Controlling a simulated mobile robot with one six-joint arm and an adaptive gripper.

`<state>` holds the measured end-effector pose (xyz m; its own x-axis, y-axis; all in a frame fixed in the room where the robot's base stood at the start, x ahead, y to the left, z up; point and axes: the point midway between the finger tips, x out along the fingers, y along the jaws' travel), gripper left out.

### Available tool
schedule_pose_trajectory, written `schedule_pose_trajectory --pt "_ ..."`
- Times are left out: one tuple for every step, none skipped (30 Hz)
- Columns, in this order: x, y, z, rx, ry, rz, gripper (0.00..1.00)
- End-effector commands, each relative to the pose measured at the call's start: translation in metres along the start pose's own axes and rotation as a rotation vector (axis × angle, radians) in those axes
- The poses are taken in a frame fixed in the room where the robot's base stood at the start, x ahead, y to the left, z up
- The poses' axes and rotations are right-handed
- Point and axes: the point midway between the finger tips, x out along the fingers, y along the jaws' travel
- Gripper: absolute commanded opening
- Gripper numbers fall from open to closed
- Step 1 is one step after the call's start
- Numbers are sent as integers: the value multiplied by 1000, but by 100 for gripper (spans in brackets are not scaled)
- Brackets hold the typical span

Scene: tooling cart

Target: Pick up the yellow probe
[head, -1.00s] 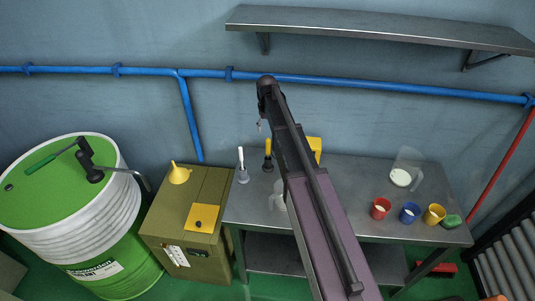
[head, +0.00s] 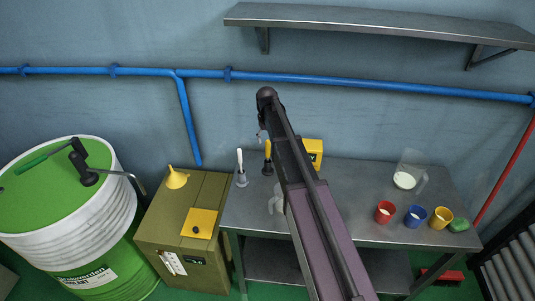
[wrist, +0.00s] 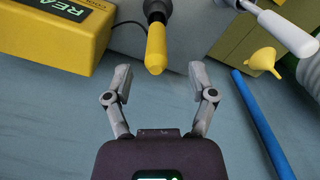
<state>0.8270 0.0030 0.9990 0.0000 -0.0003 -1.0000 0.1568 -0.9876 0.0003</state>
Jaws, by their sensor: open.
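The yellow probe (head: 267,149) stands upright in a dark holder on the metal table, just left of my arm in the head view. In the wrist view the probe (wrist: 155,50) has a rounded yellow tip pointing toward my gripper (wrist: 160,74). The gripper's two grey fingers are spread wide and empty. The probe's tip lies roughly midway between the fingertips in the picture, and I see no contact. In the head view my arm hides most of the gripper.
A yellow box (wrist: 45,40) with lettering stands beside the probe. A white-handled tool in a grey holder (head: 242,180) stands left of it. Red, blue and yellow cups (head: 414,216) stand at the table's right. A blue pipe (head: 360,85) crosses the wall behind.

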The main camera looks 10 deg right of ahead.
Motion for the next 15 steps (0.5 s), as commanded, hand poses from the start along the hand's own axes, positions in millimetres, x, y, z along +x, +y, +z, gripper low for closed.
schedule_pose_trajectory --pt "0 0 0 0 0 0 72" --pt "0 0 0 0 0 0 72" --pt "0 0 0 0 0 0 72" --pt "0 0 0 0 0 0 72" --pt "0 0 0 0 0 0 72" --pt "1 0 0 0 0 0 72" --pt "2 0 0 0 0 0 72" --pt "3 0 0 0 0 0 72" --pt "5 0 0 0 0 0 72" --pt "6 0 0 0 0 0 72" --pt "8 1 0 0 0 0 72" --pt "11 1 0 0 0 0 72" --pt "13 1 0 0 0 0 72" --pt "15 1 -1 0 0 0 72" --pt "18 2 -1 0 0 0 72"
